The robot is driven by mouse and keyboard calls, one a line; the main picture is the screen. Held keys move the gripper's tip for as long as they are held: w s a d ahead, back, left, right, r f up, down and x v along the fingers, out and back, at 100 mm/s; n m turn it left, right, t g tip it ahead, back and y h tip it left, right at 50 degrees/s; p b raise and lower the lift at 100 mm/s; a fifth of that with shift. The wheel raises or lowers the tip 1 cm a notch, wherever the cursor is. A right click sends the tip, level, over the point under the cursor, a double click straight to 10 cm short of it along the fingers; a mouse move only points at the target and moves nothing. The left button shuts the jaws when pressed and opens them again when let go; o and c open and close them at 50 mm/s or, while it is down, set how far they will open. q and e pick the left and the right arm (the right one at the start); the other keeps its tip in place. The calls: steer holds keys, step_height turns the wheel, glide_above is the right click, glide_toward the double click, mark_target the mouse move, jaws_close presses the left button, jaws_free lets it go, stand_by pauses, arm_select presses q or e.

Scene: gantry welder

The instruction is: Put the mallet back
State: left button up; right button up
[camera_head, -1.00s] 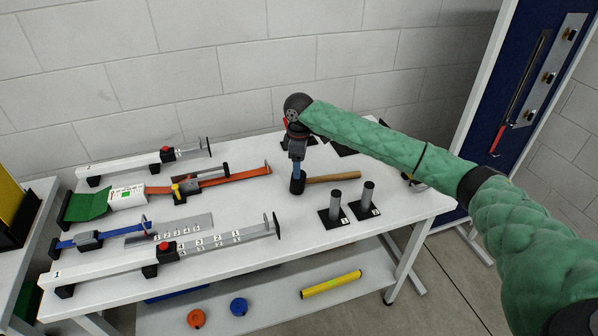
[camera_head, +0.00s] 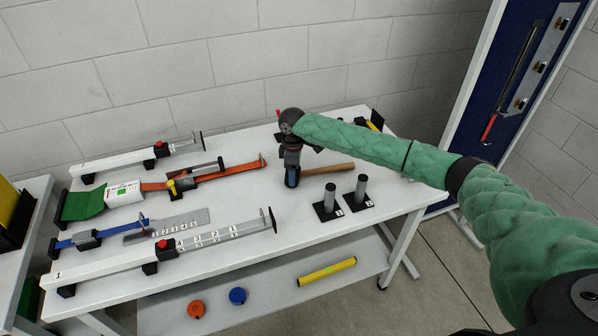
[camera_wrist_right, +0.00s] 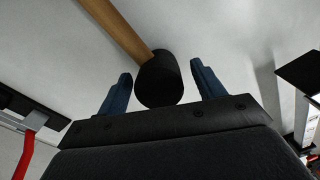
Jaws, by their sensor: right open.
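The mallet lies on the white table, its wooden handle (camera_head: 330,169) pointing right in the head view. Its black head is hidden there behind my right gripper (camera_head: 292,180). In the right wrist view the black mallet head (camera_wrist_right: 158,78) sits between the two blue fingers of my right gripper (camera_wrist_right: 159,88), with gaps on both sides. The wooden handle (camera_wrist_right: 118,28) runs up and left from it. The right gripper is open and points down at the table. My left gripper is not in view.
Two dark posts on black bases (camera_head: 330,198) stand just right of the gripper. Long clamps (camera_head: 205,245) and an orange strap (camera_head: 230,174) lie to the left. A blue wall panel (camera_head: 505,100) stands at the right. The front right tabletop is clear.

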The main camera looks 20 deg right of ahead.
steer(key=shift+f, duration=0.8)
steer(key=shift+r, duration=0.1)
steer(key=c, duration=1.3)
steer(key=shift+r, duration=0.1)
